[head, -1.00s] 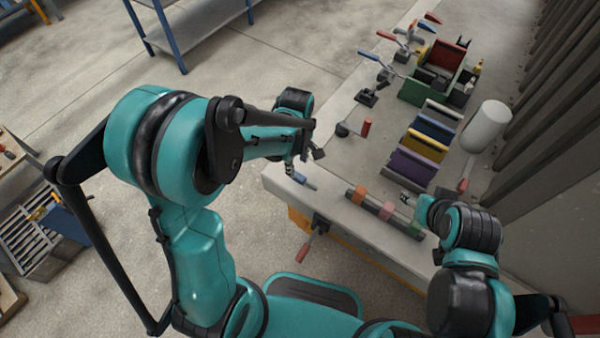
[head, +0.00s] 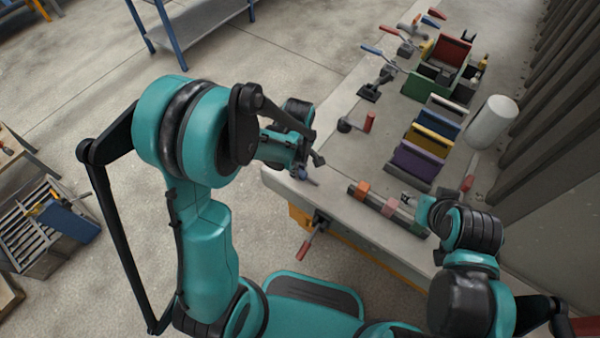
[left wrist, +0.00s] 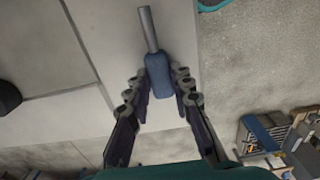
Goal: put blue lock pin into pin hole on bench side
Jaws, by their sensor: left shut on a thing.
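The blue lock pin (left wrist: 158,76) has a blue grip and a bare grey metal shank. My left gripper (left wrist: 160,90) is shut on the grip, one finger on each side, and the shank points away from the fingers. In the head view the left gripper (head: 304,172) is low over the near left corner of the bench (head: 275,181), and the pin (head: 314,182) is mostly hidden beside it. I cannot tell whether the pin still touches the bench top. The pin hole is not visible. My right gripper (head: 408,199) is near the block rail; its fingers are too small to judge.
A rail (head: 376,203) with coloured blocks lies along the bench's near edge. A red-handled clamp (head: 305,247) hangs at the bench side. Toggle clamps, coloured panels (head: 430,140) and a white cylinder (head: 491,122) stand farther back.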

